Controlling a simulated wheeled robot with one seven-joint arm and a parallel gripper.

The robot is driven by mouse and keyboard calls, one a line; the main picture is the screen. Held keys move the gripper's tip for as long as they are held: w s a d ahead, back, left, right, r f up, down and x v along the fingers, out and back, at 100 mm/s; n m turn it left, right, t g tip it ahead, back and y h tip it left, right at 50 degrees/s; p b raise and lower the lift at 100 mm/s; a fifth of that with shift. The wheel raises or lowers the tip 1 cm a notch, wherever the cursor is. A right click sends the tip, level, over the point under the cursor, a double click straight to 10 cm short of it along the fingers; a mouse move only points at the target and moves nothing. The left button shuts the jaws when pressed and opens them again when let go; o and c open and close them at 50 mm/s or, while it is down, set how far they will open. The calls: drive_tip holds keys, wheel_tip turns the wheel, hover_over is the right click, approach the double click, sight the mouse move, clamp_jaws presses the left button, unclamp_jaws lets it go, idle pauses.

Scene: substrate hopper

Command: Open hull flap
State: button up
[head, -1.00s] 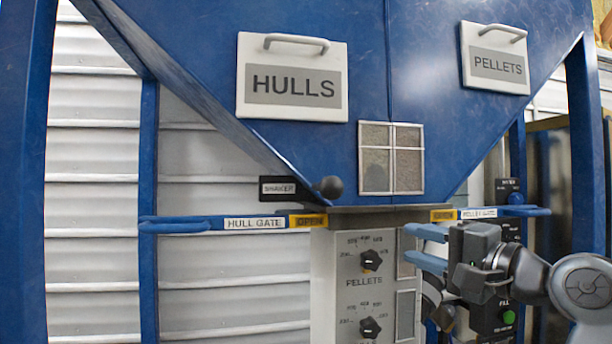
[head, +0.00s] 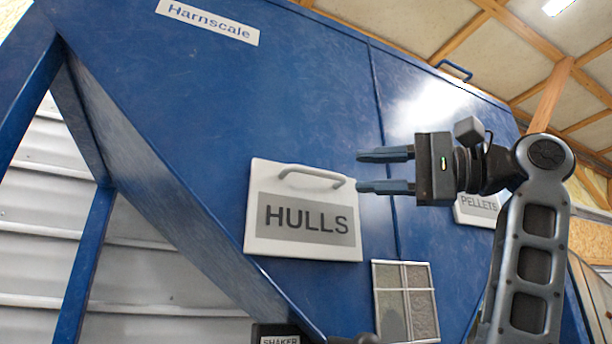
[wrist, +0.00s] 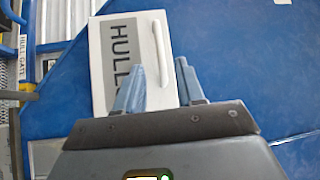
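The hull flap (head: 304,212) is a white panel with a grey HULLS label and a bar handle (head: 312,173) along its top edge. It lies flat against the sloping blue hopper and looks shut. My gripper (head: 371,171) is open and empty, its two blue-grey fingers pointing left, just right of the handle's right end in the head view. In the wrist view the flap (wrist: 101,85) appears turned sideways beyond my gripper (wrist: 160,78). The handle (wrist: 160,50) shows ahead of and between the open fingers, and I see no contact.
The PELLETS flap (head: 478,210) is partly hidden behind my arm. A divided window (head: 405,300) sits below right of the HULLS flap. The shaker label (head: 278,338) is at the bottom edge. The blue hopper face (head: 220,110) above the flap is clear.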

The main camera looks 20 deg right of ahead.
sight(323, 174)
drive_tip(key=p+x, duration=0.2)
drive_tip(key=x, duration=0.5)
drive_tip(key=shift+w+a, duration=0.1)
drive_tip(key=shift+a, duration=0.1)
drive_tip(key=shift+c, duration=0.5)
clamp_jaws()
